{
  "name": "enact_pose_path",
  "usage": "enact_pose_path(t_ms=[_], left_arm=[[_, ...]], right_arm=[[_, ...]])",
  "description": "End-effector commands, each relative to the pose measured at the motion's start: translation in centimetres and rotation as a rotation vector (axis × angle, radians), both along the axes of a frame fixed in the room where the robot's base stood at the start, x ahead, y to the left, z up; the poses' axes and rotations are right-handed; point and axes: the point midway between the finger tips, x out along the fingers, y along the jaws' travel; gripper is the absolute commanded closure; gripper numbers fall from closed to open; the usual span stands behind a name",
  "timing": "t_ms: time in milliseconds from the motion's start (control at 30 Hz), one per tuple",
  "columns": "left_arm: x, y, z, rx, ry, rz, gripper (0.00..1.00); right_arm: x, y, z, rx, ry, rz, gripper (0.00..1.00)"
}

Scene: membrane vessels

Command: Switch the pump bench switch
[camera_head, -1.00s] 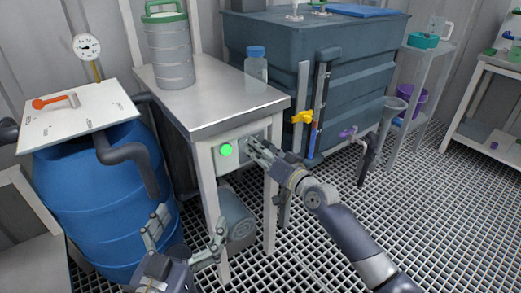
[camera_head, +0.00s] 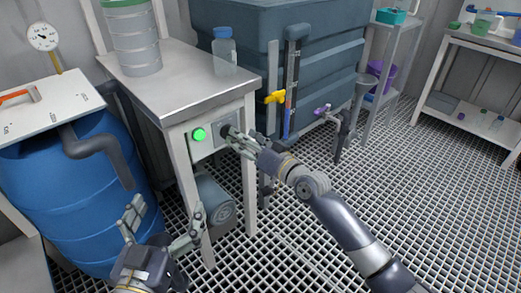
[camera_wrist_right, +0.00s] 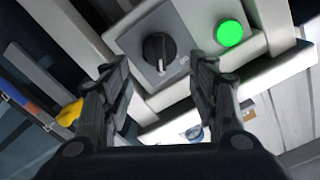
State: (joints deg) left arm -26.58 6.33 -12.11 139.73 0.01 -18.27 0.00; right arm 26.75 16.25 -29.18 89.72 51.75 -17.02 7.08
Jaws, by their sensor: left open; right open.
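The pump bench switch is a black rotary knob (camera_wrist_right: 158,47) on a grey panel (camera_wrist_right: 177,32), seen in the right wrist view. A lit green lamp (camera_wrist_right: 230,33) sits beside the knob; it also shows on the bench front in the head view (camera_head: 199,135). My right gripper (camera_head: 229,137) is open in front of the panel and partly covers the switch there. In the right wrist view its fingers (camera_wrist_right: 160,88) stand apart, with the knob beyond and between them; I see no contact. My left gripper (camera_head: 160,233) is open and empty, low in front of the bench.
The pump bench (camera_head: 180,85) holds a ribbed canister (camera_head: 133,42) and a blue-capped bottle (camera_head: 225,55). A blue barrel (camera_head: 75,205) stands left. A dark tank (camera_head: 345,65) with a yellow valve handle (camera_head: 275,97) is behind. Grating floor at right is clear.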

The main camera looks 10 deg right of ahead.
Motion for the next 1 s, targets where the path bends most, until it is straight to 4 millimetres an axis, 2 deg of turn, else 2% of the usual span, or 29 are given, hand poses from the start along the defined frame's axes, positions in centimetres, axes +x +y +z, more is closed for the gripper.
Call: enact_pose_path(t_ms=[200,400,1000], left_arm=[[0.0,0.0,0.1,0.000,-0.001,0.000,0.05],[0.0,0.0,0.1,0.000,-0.001,0.000,0.05],[0.0,0.0,0.1,0.000,-0.001,0.000,0.05]], right_arm=[[-3.5,-2.6,-0.1,-0.001,0.002,-0.001,0.46],[-5.5,-4.1,-0.1,0.000,0.001,-0.002,0.46],[-6.1,-4.3,0.0,0.001,-0.001,-0.001,0.46]])
